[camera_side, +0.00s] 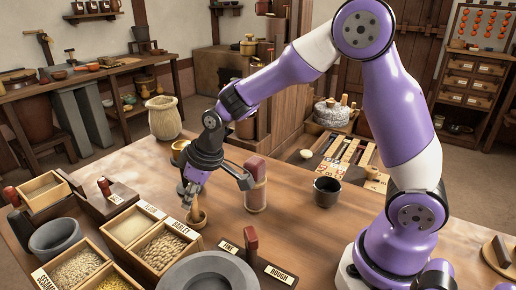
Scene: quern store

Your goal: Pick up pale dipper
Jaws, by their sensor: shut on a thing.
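The pale dipper (197,219) is a small light wooden scoop at the middle left of the table, just behind the barley box. Its bowl hangs under my gripper (190,193), which points down and is shut on its upper part. The fingers hide the top of the handle. I cannot tell whether the bowl touches the table or is slightly above it.
Grain boxes, including the barley box (167,249), stand at the front left beside a grey stone bowl (55,238). A round grey quern stone (209,272) is in front. A red-topped jar (256,186) and dark cup (327,192) stand to the right.

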